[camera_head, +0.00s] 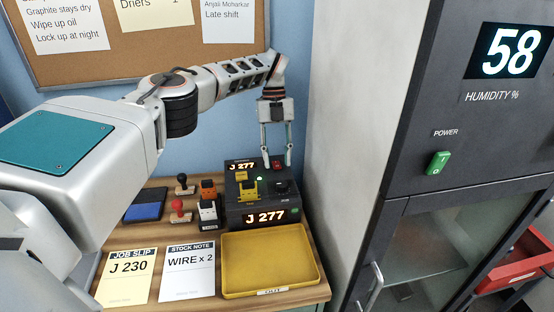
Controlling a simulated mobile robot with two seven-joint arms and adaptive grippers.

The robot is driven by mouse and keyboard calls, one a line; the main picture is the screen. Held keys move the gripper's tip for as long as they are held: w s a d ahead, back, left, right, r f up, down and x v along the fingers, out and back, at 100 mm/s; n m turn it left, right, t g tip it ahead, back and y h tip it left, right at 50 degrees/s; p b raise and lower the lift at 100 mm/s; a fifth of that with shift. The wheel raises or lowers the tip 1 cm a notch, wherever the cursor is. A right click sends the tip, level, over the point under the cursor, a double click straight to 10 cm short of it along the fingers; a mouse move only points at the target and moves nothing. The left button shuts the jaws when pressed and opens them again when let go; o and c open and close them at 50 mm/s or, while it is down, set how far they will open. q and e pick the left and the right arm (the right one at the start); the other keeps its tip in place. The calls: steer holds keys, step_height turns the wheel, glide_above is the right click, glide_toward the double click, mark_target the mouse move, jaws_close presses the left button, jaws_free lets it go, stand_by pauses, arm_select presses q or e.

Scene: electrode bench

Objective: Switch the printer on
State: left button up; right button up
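The dark printer unit (240,216) stands at the back right of the bench. Its front display and a second, smaller display behind both read J 277. A small green light (260,178) glows on it, and a red button (277,165) shows near its back. My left gripper (276,158) points down over the back of the unit, its two fingers apart with nothing visible between them. The fingertips are close to the red button; whether they touch anything I cannot tell. My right gripper is out of view.
A yellow tray (268,290), a job slip (127,277) reading J 230 and a stock note (188,270) lie in front. Stamps (181,207) and a blue ink pad (146,206) sit left. A tall humidity cabinet (470,110) with a green POWER switch (438,163) stands right.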

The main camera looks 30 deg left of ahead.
mark_target(277, 165)
arm_select(q)
step_height(277, 165, up, 9)
stand_by(0.3)
steer(key=shift+s, duration=0.1)
stand_by(0.4)
